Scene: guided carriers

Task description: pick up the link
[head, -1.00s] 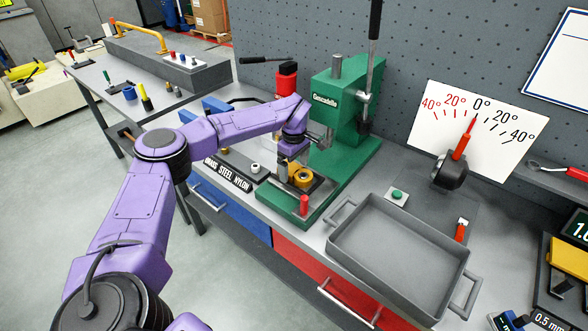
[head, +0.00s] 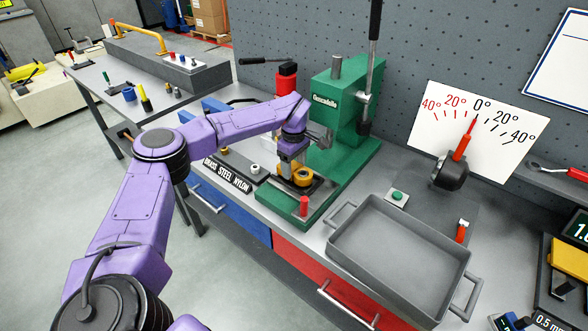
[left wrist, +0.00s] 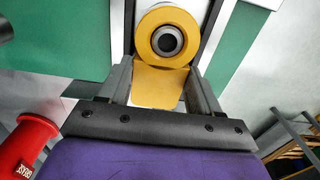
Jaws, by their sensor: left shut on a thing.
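The link is a yellow piece with a round eye and a dark metal bush in it. In the left wrist view the link (left wrist: 155,86) lies between the two fingers of my left gripper (left wrist: 165,75), with its eye beyond them. The gripper is shut on the link's flat shank. In the head view my left gripper (head: 292,166) points down at the green press, and the link's eye (head: 302,176) shows low at the press base. The wrist partly hides the link there. I cannot tell whether the link still touches the base. My right gripper is out of view.
The green press (head: 340,105) stands close behind the gripper. An empty grey tray (head: 345,243) lies to the right. A labelled strip (head: 228,174) with small bushes lies left of the press.

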